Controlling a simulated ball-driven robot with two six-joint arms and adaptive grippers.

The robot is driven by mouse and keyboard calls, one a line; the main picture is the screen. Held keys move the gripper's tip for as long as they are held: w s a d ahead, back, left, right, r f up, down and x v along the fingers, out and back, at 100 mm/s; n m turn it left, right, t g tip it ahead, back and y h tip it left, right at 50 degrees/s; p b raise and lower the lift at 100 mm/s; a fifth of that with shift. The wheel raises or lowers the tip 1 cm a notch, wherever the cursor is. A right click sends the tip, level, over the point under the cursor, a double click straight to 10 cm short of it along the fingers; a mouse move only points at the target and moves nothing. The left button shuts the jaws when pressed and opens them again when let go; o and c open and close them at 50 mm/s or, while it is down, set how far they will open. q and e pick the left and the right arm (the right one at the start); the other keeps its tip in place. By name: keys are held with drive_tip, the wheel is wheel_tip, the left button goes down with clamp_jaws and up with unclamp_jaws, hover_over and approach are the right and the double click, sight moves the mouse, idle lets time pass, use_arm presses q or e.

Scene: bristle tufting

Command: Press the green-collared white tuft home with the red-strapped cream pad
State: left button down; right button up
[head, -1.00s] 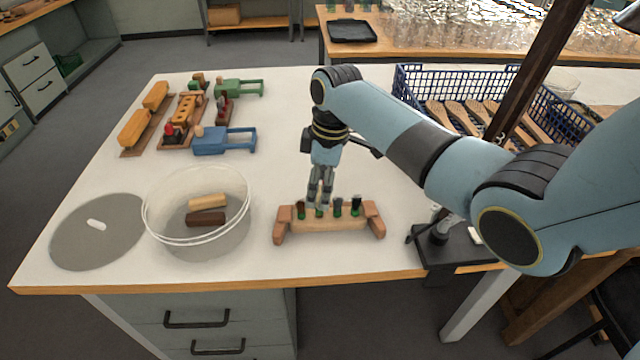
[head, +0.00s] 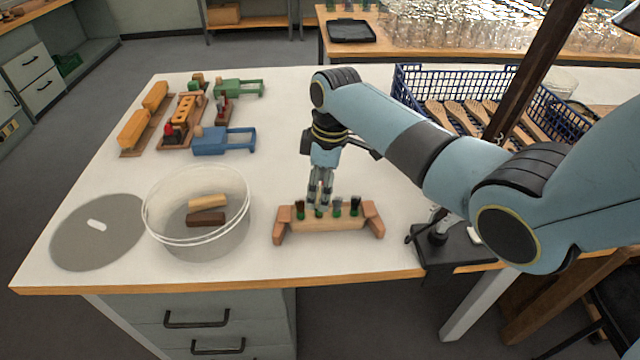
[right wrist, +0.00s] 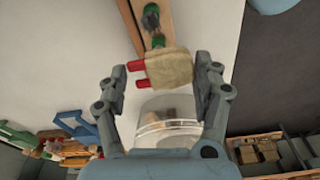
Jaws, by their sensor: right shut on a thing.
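My right gripper (head: 320,200) points down over the wooden tuft block (head: 325,225), at the second tuft from the left. In the right wrist view my right gripper (right wrist: 165,78) is shut on the cream pad (right wrist: 172,69), whose red straps (right wrist: 138,66) stick out on the left. The pad lies over part of the block. Dark tufts with green collars show beside the gripper, one at the left (head: 300,210) and others to the right (head: 354,208). A green collar (head: 319,212) shows under my fingers. Its white bristles cannot be made out. My left gripper is out of view.
A clear round tub (head: 160,225) holding a cream and a brown block stands left of the tuft block, beside a grey disc (head: 75,235). Wooden tools and a blue clamp (head: 222,142) lie at the back left. A blue basket (head: 403,85) of brushes stands back right.

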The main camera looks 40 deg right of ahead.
drive_tip(key=shift+f, duration=0.35)
idle(0.7)
drive_tip(key=shift+f+b, duration=0.3)
drive_tip(key=shift+f, duration=0.15)
idle(1.2)
drive_tip(key=shift+r+p, duration=0.75)
drive_tip(key=shift+p, duration=0.2)
idle(0.6)
wheel_tip(320, 180, up, 5)
drive_tip(key=p, duration=0.5)
drive_tip(key=shift+f, duration=0.1)
drive_tip(key=shift+s+f, duration=0.1)
idle(0.3)
